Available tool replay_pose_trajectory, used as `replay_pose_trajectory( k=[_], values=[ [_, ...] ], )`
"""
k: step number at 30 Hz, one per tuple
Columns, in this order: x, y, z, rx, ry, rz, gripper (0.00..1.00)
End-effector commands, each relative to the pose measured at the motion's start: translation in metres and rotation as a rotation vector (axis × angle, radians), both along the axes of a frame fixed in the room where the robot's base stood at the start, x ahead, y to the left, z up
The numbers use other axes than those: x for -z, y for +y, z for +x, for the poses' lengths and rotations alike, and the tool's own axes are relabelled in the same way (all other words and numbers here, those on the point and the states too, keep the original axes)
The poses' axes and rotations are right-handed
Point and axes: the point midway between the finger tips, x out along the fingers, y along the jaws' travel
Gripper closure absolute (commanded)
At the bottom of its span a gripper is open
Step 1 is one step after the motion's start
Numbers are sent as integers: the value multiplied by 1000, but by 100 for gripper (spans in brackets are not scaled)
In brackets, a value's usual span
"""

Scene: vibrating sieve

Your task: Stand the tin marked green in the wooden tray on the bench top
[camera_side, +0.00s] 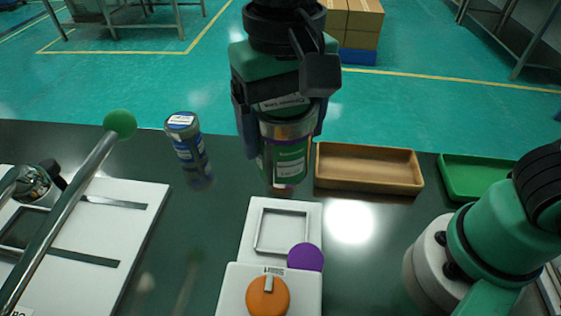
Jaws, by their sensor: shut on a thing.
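My gripper (288,115) points down at the top middle and is shut on a metal tin with a green label (290,160). The tin is upright, its upper part between the fingers, and it appears to hang above the bench. Part of the tin is hidden by the gripper. The wooden tray (368,187) lies on the dark bench top (380,260), to the right of the held tin, and looks empty. A second tin with a blue label (190,148) stands on the bench to the left, apart from the gripper.
A green tray (480,175) lies right of the wooden tray. A white device with an orange knob (267,296) and a purple disc (305,257) stands in front. A lever with a green ball (119,124) rises at left above a white plate (135,220).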

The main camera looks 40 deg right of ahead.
Motion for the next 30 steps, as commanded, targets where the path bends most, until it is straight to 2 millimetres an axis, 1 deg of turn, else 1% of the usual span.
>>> replay_pose_trajectory(
  k=[1,3,6,10,13,14,17,21,24,27,30],
  values=[
    [-11,0,0,0,0,0,92],
    [-23,0,0,0,0,0,92],
    [-36,0,1,0,0,0,92],
    [-47,-1,1,4,0,0,92],
    [-50,-13,6,28,0,0,92],
    [-51,-19,8,40,0,0,92],
    [-52,-48,17,98,0,0,92],
    [-51,-102,24,197,0,0,92],
    [-50,-137,22,263,-1,0,92],
    [-49,-165,16,319,-1,0,92],
    [-48,-185,10,359,-1,0,92]
  ],
)
